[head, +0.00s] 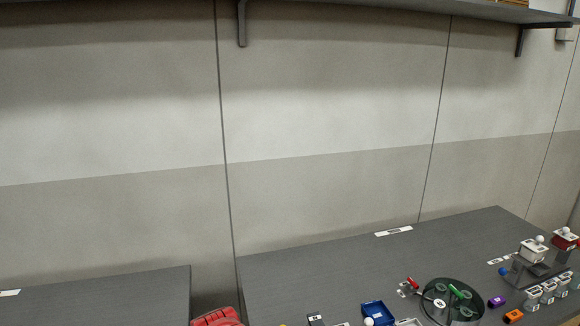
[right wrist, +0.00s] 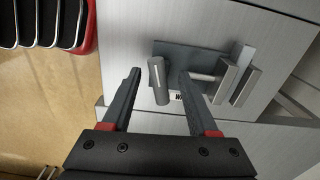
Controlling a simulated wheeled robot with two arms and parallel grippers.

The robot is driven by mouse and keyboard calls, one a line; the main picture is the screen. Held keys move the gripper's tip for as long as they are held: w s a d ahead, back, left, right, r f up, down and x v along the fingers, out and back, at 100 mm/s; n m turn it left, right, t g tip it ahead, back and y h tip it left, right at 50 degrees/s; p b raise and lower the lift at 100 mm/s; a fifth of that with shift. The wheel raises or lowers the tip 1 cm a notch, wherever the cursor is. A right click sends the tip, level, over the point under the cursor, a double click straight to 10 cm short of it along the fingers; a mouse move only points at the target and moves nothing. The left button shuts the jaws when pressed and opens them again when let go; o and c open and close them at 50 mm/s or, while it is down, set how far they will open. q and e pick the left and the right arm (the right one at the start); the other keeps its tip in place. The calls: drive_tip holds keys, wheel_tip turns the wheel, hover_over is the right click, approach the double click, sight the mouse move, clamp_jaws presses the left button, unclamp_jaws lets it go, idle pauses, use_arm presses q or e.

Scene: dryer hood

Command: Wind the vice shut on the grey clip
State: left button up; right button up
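In the right wrist view a grey vice (right wrist: 225,85) is fixed on a pale grey panel. It has two upright jaw blocks at the right, a thin screw and a grey bar-shaped handle (right wrist: 159,82) at the left. A gap shows between the jaws, and I cannot make out a grey clip there. My right gripper (right wrist: 160,73) is open. In the picture its fingertips lie either side of the handle; I cannot tell whether they touch it. In the head view I cannot identify the vice or either gripper.
In the head view a dark table (head: 330,270) carries a round dark tray (head: 437,315), a blue bin (head: 377,311) and several small coloured blocks at the right. A red object (head: 216,317) shows at the bottom edge. A red-edged rack (right wrist: 88,30) is top left in the wrist view.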

drive_tip(key=shift+r+p, duration=1.2)
drive_tip(key=shift+r, duration=0.4)
drive_tip(key=shift+r+p, duration=0.75)
drive_tip(key=shift+r, duration=0.65)
